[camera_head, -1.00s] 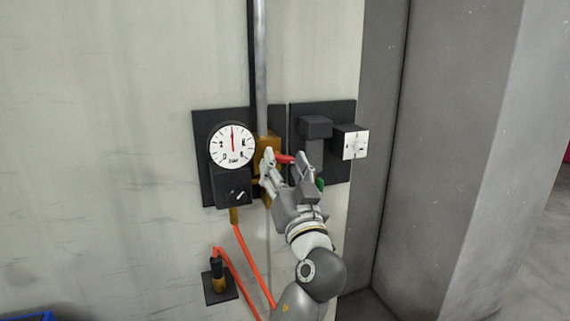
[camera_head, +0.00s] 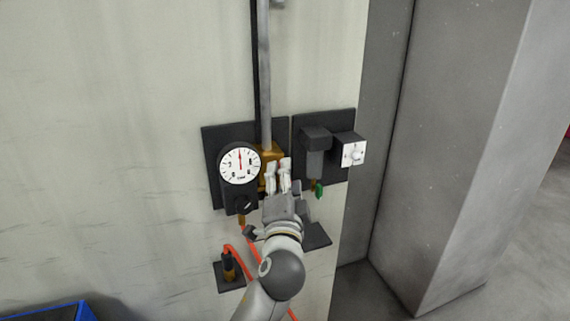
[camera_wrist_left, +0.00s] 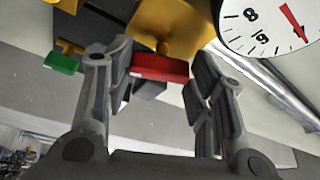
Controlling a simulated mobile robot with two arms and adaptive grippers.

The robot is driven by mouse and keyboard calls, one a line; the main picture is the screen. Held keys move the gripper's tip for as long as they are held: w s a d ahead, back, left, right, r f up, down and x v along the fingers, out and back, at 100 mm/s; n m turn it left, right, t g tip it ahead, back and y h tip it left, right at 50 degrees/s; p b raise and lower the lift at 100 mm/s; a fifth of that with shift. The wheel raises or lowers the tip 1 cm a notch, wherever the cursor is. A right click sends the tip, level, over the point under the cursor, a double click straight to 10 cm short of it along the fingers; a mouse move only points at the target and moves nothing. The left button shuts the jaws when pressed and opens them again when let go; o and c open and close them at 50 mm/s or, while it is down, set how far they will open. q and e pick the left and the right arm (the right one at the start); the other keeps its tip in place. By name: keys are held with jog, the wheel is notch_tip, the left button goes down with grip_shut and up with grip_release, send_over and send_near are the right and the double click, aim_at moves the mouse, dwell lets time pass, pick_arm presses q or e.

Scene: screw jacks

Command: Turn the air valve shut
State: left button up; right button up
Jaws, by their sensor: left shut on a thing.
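The brass valve body (camera_head: 273,153) sits on a dark wall plate under a vertical grey pipe. It also shows at the top of the left wrist view (camera_wrist_left: 185,22). A round white gauge (camera_head: 240,163) with a red needle is left of the valve. My right gripper is not in view.
A small green handle (camera_head: 319,189) hangs below a dark filter unit (camera_head: 315,140), right of my left gripper. A white-faced box (camera_head: 353,152) is beside it. Orange hose (camera_head: 232,248) runs to a low socket. A grey pillar (camera_head: 470,150) stands to the right.

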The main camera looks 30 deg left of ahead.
pick_arm(q)
jog(key=shift+r+m+g+h+p, duration=0.15)
jog(key=shift+m+g+h, duration=0.15)
jog(key=shift+m, duration=0.75)
jog(key=shift+r+m+g+h+p, duration=0.1)
jog(key=shift+m+g+h+p, duration=0.15)
jog(key=shift+m, duration=0.8)
jog(key=o, duration=1)
jog(key=shift+f, duration=0.1)
jog(key=v, duration=1.2)
jog(key=shift+d, duration=0.1)
